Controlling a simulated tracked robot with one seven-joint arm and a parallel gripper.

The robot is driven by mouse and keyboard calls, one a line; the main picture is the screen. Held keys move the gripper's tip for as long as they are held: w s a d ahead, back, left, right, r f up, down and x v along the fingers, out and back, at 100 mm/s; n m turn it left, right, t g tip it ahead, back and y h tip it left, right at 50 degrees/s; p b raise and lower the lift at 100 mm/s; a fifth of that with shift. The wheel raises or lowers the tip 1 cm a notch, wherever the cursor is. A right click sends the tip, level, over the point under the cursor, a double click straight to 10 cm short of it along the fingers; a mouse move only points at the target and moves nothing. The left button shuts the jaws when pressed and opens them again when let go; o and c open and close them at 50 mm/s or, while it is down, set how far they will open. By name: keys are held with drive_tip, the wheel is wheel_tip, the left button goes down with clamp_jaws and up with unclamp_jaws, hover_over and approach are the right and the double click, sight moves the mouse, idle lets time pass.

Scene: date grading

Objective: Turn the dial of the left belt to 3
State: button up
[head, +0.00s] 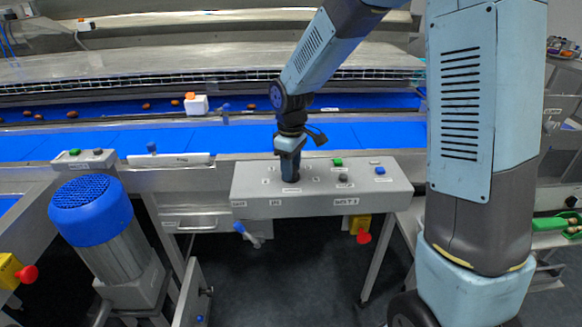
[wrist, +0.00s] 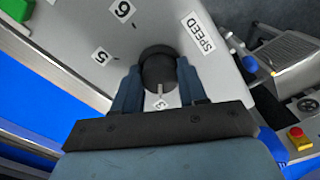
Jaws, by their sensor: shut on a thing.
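The black round dial (wrist: 158,66) sits on a light grey control panel (head: 320,207). My gripper (head: 290,176) reaches straight down onto the panel and hides the dial in the head view. In the wrist view my gripper (wrist: 158,80) has one finger on each side of the dial and is shut on it. The dial's pale pointer line points down in the picture, at a small label (wrist: 160,103) that looks like 3. Labels 5 (wrist: 100,55) and 6 (wrist: 122,10) show to the upper left. Other numbers are hidden by the fingers.
A SPEED label (wrist: 198,33) is beside the dial. The panel also bears a green button (head: 337,162) and a blue button (head: 380,170). A red stop button (head: 363,238) hangs below. Blue belts (head: 200,140) run behind; a blue-capped motor (head: 90,208) stands left.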

idle(0.5)
drive_tip(key=o, duration=1.1)
drive_tip(key=shift+c, duration=0.2)
drive_tip(key=shift+r, duration=0.1)
wheel_tip(320, 180, up, 14)
drive_tip(key=shift+f, duration=0.25)
drive_tip(key=s+d+r+m+t, duration=0.2)
drive_tip(key=s+d+m, duration=0.4)
drive_tip(key=s+d, duration=0.3)
drive_tip(key=s+d+r+m+t, duration=0.3)
drive_tip(key=s+d+r+m, duration=0.2)
drive_tip(key=s+d, duration=0.5)
drive_tip(key=s+m, duration=0.1)
drive_tip(key=s, duration=0.3)
drive_tip(key=shift+d+r+t, duration=0.15)
drive_tip(key=shift+d+t, duration=0.05)
drive_tip(key=shift+t, duration=0.1)
